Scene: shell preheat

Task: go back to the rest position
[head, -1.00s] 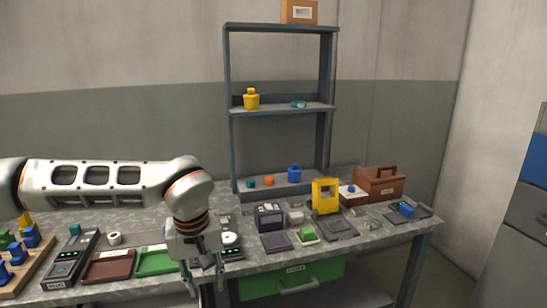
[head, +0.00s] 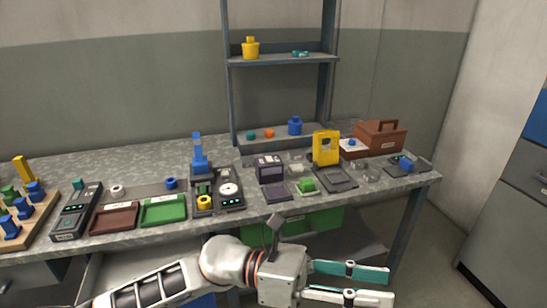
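My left gripper (head: 389,287) is in front of the workbench, low in the picture, with its arm (head: 140,291) coming in from the lower left. Its two fingers point right and stand apart, with nothing between them. It is clear of the things on the bench. My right gripper is not in view.
The grey workbench (head: 135,163) carries a peg rack (head: 48,207), a brown tray (head: 115,217), a green tray (head: 163,210), a dark device (head: 230,186), a yellow stand (head: 326,148) and a brown toolbox (head: 381,138). A green drawer (head: 312,222) is under the bench. Floor shows at right.

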